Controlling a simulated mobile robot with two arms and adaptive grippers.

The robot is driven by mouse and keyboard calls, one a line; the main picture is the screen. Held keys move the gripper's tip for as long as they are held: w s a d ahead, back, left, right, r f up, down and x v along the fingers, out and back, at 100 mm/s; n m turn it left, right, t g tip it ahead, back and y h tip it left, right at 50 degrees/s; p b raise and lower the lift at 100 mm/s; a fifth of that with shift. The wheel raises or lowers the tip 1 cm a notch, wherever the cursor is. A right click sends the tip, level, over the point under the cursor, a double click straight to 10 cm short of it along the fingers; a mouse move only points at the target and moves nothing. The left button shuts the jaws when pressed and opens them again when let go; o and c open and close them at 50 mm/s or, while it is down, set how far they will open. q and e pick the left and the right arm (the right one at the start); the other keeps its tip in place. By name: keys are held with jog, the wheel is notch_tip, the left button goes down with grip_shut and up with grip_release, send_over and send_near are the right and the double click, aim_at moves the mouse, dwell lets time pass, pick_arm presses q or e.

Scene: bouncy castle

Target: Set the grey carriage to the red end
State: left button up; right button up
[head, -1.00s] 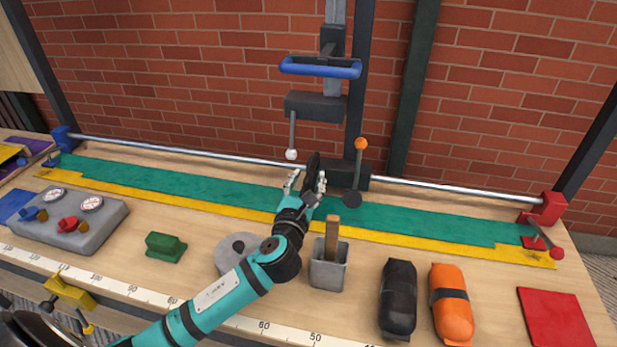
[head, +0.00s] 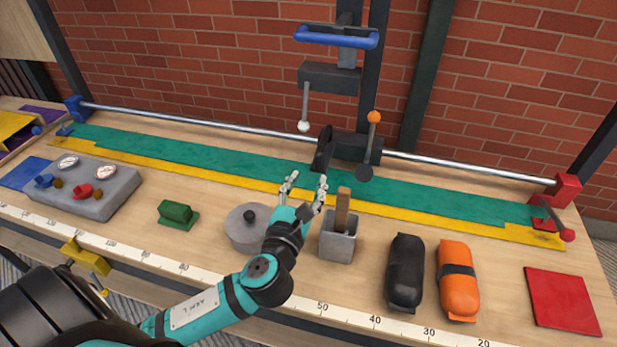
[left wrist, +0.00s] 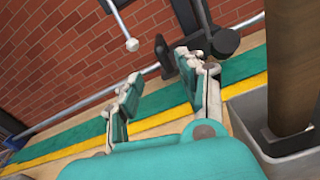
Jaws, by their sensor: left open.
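The dark grey carriage (head: 358,147) sits on the long metal rail (head: 225,124), a little right of its middle. It has a black upright plate (head: 323,148) on its left and a lever with an orange knob (head: 374,117). The red end is the red block (head: 566,190) at the rail's right end. My left gripper (head: 306,181) is open and empty, in front of the plate and apart from it. In the left wrist view its fingers (left wrist: 165,95) are spread, with the plate (left wrist: 164,55) beyond them. My right gripper is not in view.
A grey bin with a wooden handle (head: 343,212) stands just right of my gripper. A round grey lidded pot (head: 245,232) is to its left. Black (head: 405,272) and orange (head: 458,280) bundles lie at front right. A white-knobbed lever (head: 304,126) hangs above the rail.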

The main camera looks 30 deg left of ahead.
pick_arm(q)
jog(key=n+g+h+p, duration=0.2)
jog(key=n+h+p, duration=0.35)
jog(key=n, duration=0.45)
send_near(325, 136)
jog(key=x, duration=0.3)
jog(key=p+x, duration=0.1)
jog(key=x, duration=0.2)
jog(key=f+p+x, duration=0.1)
jog(key=x, duration=0.3)
jog(key=shift+c, duration=0.5)
grip_shut()
